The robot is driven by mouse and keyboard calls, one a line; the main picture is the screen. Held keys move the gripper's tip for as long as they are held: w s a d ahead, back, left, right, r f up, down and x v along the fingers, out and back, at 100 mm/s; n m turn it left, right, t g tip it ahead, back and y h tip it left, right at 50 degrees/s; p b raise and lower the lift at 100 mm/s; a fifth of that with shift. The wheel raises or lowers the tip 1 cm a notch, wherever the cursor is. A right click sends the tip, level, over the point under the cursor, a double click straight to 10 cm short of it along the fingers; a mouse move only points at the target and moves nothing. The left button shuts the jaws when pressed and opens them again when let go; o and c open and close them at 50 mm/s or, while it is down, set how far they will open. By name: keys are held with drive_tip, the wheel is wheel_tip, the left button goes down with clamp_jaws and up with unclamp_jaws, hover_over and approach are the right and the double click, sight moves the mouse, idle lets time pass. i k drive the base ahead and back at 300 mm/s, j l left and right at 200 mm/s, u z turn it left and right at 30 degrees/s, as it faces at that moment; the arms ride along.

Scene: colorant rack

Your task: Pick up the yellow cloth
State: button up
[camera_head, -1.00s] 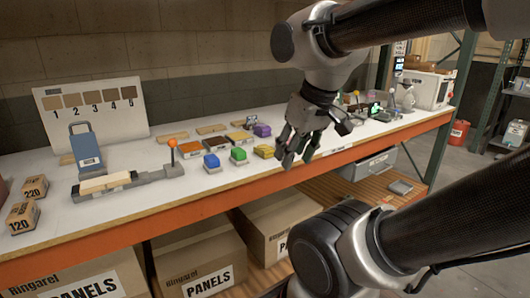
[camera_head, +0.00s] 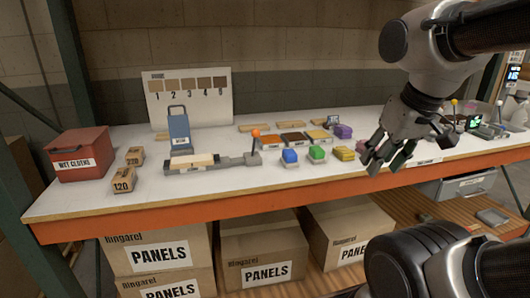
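A small yellow piece (camera_head: 344,153), which looks like the yellow cloth, lies near the front edge of the white bench top, at the right end of a row. A green piece (camera_head: 317,153) and a blue piece (camera_head: 290,156) lie to its left. My gripper (camera_head: 384,162) is just right of the yellow piece in the picture, fingers pointing down near the bench's front edge. Its fingers are apart and I see nothing between them. It is apart from the yellow piece in the picture; its height above the bench is hard to judge.
Behind the row are shallow coloured trays (camera_head: 293,138) and a purple item (camera_head: 342,131). A clamp-like tool with an orange knob (camera_head: 255,133) stands left. A red "WET CLOTHS" box (camera_head: 82,154) is at the far left. Panel boxes (camera_head: 262,252) fill the shelf below.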

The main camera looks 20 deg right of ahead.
sight(343, 153)
drive_tip(key=i+l+z, duration=0.4)
drive_tip(key=i+z, duration=0.2)
drive_tip(key=i, duration=0.25)
